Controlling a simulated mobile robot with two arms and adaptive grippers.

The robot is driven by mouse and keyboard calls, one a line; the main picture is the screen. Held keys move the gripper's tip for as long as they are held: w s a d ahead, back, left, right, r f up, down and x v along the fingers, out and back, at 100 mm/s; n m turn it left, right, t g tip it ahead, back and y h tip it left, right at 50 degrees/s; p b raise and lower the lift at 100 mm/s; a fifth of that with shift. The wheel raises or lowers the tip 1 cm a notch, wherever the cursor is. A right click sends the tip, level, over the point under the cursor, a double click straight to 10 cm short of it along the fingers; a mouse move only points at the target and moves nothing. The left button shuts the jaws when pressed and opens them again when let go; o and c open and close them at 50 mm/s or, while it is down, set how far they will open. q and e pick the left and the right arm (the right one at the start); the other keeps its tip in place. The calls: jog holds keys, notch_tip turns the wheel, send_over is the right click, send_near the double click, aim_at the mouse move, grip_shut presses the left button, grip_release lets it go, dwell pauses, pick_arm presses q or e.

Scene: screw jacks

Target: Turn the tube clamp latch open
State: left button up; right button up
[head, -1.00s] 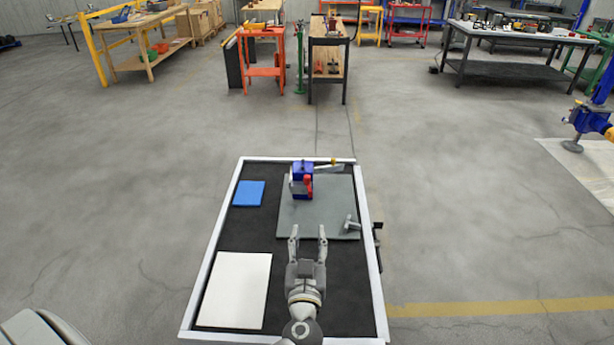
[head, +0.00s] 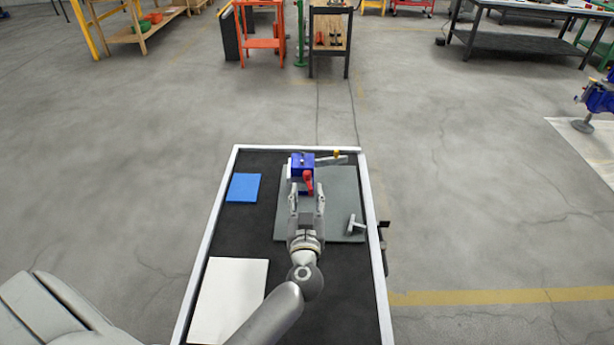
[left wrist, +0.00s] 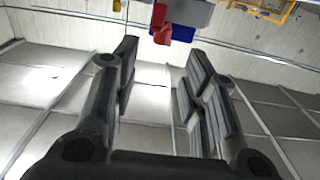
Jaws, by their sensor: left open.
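The tube clamp is a blue block (head: 302,160) with a red latch (head: 308,181) on its front. It stands at the back of the grey mat on the table. In the left wrist view the red latch (left wrist: 161,24) shows at the top, between and beyond the fingers, with part of the blue block (left wrist: 183,34) behind it. My left gripper (head: 306,190) is open, its fingertips pointing at the clamp just in front of the latch. Nothing is seen between its fingers, and I cannot tell whether a fingertip touches the latch. My right gripper is not in view.
A grey bar with a yellow knob (head: 336,154) extends right of the clamp. A grey T-shaped piece (head: 355,224) lies on the mat (head: 345,190). A blue pad (head: 243,187) and a white sheet (head: 230,300) lie on the left.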

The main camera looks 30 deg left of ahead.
aim_at(307, 176)
pick_arm(q)
jog(key=x, duration=0.7)
jog(key=shift+w+f, duration=0.1)
